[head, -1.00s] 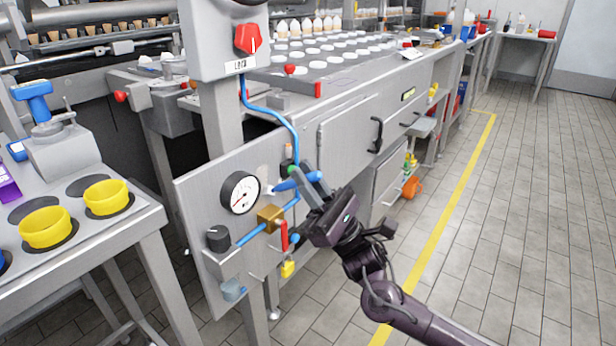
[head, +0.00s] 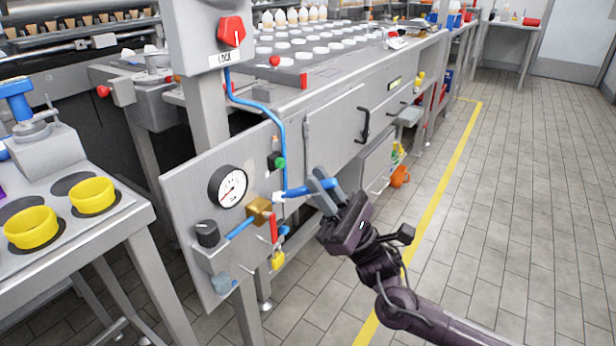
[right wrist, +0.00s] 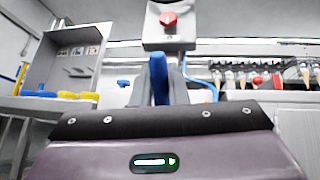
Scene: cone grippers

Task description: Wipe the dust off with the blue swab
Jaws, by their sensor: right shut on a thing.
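My right gripper (head: 323,186) is shut on the blue swab (head: 300,190), in front of the steel control panel (head: 185,190). The swab lies nearly level, its white tip (head: 278,197) pointing left, just right of the brass valve block (head: 259,211) in the head view. I cannot tell whether the tip touches anything. In the right wrist view the swab (right wrist: 158,78) stands between the two grey fingers. I cannot make out the dust in either view. My left gripper is not in view.
A pressure gauge (head: 228,187), black knob (head: 207,233), green knob (head: 278,162), red lever (head: 273,227) and blue hose (head: 283,130) crowd the panel. A side table with yellow cups (head: 92,195) stands left. The tiled floor (head: 500,220) at right is clear.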

